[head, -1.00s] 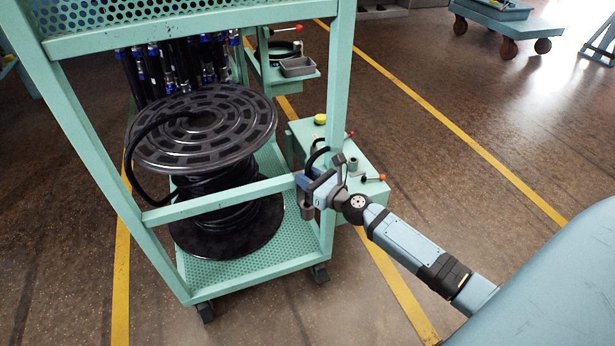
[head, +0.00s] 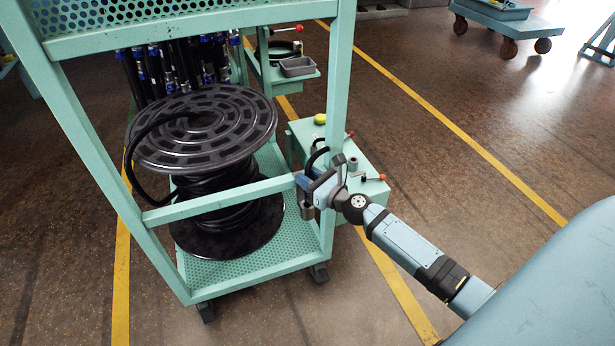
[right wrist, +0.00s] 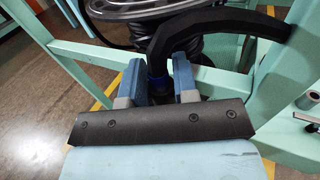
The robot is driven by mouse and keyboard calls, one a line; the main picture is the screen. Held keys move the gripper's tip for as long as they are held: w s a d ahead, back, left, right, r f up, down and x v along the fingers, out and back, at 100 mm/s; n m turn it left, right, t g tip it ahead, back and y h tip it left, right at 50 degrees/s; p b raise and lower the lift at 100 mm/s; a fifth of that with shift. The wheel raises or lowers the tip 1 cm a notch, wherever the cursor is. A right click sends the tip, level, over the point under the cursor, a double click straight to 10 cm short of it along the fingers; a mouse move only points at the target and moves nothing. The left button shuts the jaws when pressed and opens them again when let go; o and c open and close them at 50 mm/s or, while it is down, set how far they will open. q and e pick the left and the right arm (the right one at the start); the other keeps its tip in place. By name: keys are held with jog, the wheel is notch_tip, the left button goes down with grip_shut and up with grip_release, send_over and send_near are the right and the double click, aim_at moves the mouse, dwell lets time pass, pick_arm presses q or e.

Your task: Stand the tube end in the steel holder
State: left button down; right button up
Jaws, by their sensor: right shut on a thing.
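My right gripper (head: 308,188) is at the front right corner of the green cart and is shut on the black tube. My left gripper is out of view.
The cart's front rail (head: 220,200) and right post (head: 340,90) are close to the gripper. A black hose reel (head: 205,130) stands on the cart. A green box (head: 365,190) with an upright metal cylinder (head: 353,164) and red-knobbed levers is right behind.

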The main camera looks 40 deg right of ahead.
jog(key=shift+f+b, duration=0.8)
jog(key=shift+f, duration=0.05)
jog(key=shift+s+f, duration=0.1)
jog(key=shift+f, duration=0.05)
jog(key=shift+f+b, duration=0.4)
jog(key=shift+b, duration=0.3)
jog(key=shift+s+f+b, duration=0.2)
jog(key=shift+f+b, duration=0.5)
jog(key=shift+b, duration=0.15)
jog(key=shift+f+b, duration=0.8)
jog(key=shift+f, duration=0.05)
jog(key=shift+r, duration=0.1)
jog(key=shift+d+r+p, duration=0.1)
jog(key=shift+r+p, duration=0.75)
jog(key=shift+p, duration=0.35)
jog(key=shift+w+r+p, duration=0.3)
jog(key=shift+r+p, duration=0.65)
jog(key=shift+p, duration=0.25)
